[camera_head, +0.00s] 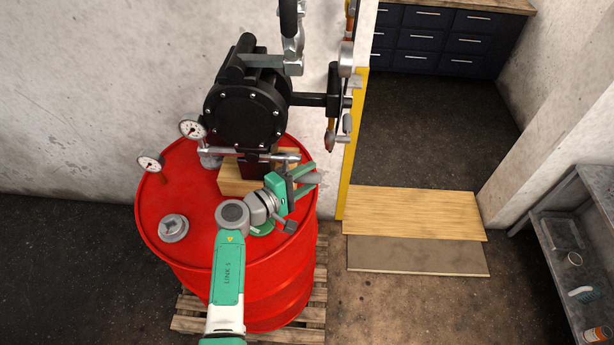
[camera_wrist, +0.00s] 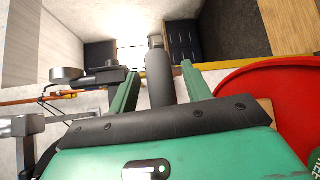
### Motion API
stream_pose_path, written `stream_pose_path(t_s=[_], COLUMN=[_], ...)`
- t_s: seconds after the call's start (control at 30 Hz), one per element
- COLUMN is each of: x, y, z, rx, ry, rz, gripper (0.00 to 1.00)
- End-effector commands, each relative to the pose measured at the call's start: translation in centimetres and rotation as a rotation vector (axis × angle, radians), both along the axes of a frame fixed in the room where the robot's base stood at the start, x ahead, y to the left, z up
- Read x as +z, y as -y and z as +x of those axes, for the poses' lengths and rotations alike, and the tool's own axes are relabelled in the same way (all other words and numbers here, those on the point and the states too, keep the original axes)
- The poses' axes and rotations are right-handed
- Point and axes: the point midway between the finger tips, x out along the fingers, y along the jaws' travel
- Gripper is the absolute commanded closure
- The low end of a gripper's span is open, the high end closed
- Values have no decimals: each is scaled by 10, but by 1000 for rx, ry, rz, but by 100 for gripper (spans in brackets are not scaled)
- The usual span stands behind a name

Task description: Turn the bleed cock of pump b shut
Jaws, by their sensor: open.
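A black pump (camera_head: 245,110) with a round bolted cover stands above the red drum. I see no label that tells whether it is pump b. A silver pipe with a fitting (camera_head: 290,157) runs below it. A small brass-and-grey valve part (camera_head: 331,138) hangs at its right; I cannot tell which fitting is the bleed cock. My gripper (camera_head: 308,178) is open at the drum's right rim, below and right of the pump. In the wrist view a grey cylindrical bar (camera_wrist: 160,82) shows between the green fingers, apart from both. Its far end is hard to make out.
The red drum (camera_head: 185,252) stands on a wooden pallet (camera_head: 190,323), with two gauges (camera_head: 192,129) (camera_head: 151,163) and a grey bung (camera_head: 173,228) on top. A yellow post (camera_head: 351,150) edges the doorway. A metal shelf (camera_head: 560,240) stands at right.

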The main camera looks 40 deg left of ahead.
Motion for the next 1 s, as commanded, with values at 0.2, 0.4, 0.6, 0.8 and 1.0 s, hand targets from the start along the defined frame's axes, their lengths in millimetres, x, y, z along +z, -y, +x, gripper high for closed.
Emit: stream_pose_path(t_s=[0.2,0.4,0.6,0.8,1.0], x=[-1,-1,-1,-2,-1], y=[1,1,1,1,1], z=[4,4,4,4,4], rx=[1,0,0,0,-1], ry=[-1,-1,-1,8,60], rz=[2,2,2,-10,-76], gripper=[51,73,100,100,100])
